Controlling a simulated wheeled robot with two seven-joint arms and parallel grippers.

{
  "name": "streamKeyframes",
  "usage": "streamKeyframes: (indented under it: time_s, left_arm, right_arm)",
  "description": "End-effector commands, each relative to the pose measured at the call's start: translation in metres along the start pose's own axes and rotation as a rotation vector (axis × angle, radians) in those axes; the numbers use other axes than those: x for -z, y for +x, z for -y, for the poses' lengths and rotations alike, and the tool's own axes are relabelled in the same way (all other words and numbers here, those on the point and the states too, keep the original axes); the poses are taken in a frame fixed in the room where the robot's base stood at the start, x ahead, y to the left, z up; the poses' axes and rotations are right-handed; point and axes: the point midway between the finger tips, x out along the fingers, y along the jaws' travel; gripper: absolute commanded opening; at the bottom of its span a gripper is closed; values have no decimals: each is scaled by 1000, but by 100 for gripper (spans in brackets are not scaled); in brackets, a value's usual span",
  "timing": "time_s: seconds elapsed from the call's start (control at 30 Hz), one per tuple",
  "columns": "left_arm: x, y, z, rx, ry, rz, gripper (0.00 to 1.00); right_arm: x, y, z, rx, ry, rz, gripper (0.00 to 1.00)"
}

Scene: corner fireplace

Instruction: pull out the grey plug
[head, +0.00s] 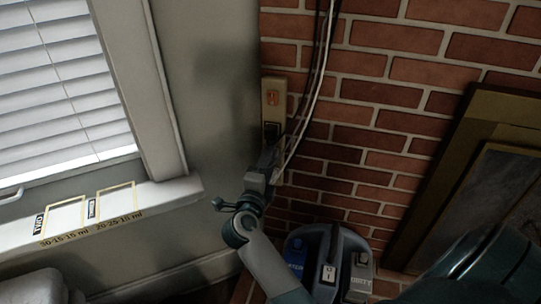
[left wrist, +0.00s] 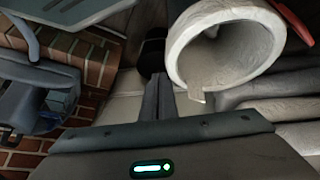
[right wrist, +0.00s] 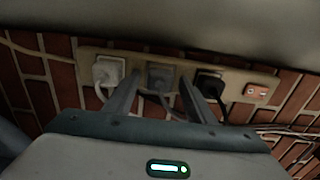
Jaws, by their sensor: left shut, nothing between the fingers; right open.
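A beige power strip (head: 280,96) is mounted upright on the brick wall by the corner; it also shows in the right wrist view (right wrist: 232,75). The grey plug (right wrist: 160,74) sits in its middle socket, between a white plug (right wrist: 107,72) and a black plug (right wrist: 209,82). In the head view my arm hides the grey plug. My right gripper (head: 266,165) is open at the strip. In the right wrist view its fingers (right wrist: 160,84) stand on either side of the grey plug; contact is unclear. My left gripper (left wrist: 158,92) is shut and empty, low and away from the strip.
A red switch (right wrist: 258,91) ends the strip. Cables (head: 322,50) run up the bricks. A caddy (head: 331,240) stands below, and a window sill (head: 120,215) is at left. A large pale round opening (left wrist: 222,50) is near my left gripper.

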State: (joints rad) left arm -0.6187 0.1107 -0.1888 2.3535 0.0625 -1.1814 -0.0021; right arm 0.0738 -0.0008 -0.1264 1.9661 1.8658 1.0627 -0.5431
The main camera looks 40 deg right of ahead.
Motion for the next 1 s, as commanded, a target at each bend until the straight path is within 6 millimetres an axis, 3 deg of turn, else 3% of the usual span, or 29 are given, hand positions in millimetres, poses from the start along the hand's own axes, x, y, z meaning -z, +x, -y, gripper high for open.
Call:
streamKeyframes:
  time_s: [1.0]
  left_arm:
    - [5,-8,-1,0,0,0,0]
  right_arm:
    - [0,0,0,-1,0,0,50]
